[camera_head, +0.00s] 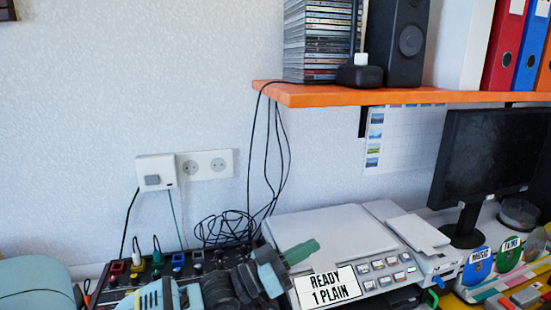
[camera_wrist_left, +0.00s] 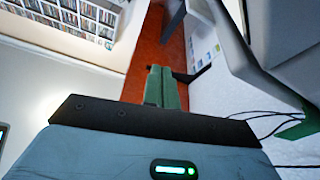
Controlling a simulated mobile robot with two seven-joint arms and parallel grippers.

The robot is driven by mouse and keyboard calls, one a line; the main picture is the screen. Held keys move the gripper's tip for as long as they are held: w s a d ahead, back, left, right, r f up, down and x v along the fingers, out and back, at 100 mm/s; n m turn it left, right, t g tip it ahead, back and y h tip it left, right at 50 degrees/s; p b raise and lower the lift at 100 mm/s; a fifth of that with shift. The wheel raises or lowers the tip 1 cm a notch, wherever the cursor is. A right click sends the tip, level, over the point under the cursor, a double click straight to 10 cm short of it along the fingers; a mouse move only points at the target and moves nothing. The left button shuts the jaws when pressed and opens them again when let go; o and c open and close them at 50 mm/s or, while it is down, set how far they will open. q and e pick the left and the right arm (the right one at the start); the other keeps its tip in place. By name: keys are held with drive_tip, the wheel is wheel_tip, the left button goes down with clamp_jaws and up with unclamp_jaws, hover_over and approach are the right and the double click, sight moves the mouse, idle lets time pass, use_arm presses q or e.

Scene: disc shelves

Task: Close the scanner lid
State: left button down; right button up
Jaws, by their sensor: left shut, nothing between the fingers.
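The scanner is the light grey machine at the lower middle, with a button panel and a sign reading "READY 1 PLAIN" (camera_head: 328,287). Its broad flat lid (camera_head: 335,232) appears to lie down on the body; I cannot tell whether a small gap is left. My left gripper (camera_head: 301,252) has green fingers, shut and empty, in front of the lid's near left part. Whether they touch it is unclear. The left wrist view shows the shut fingers (camera_wrist_left: 160,88) and grey surfaces (camera_wrist_left: 295,55), probably the scanner, at right. My right gripper is not in view.
An orange shelf (camera_head: 400,97) with discs (camera_head: 310,45) and a speaker (camera_head: 398,40) overhangs the back. Black cables (camera_head: 225,228) hang behind the scanner at left. A mixer-like panel (camera_head: 115,270) is at lower left, a monitor (camera_head: 485,155) at right.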

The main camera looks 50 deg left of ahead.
use_arm(q)
drive_tip(key=v, duration=0.7)
drive_tip(key=shift+s, duration=0.3)
drive_tip(key=shift+a, duration=0.1)
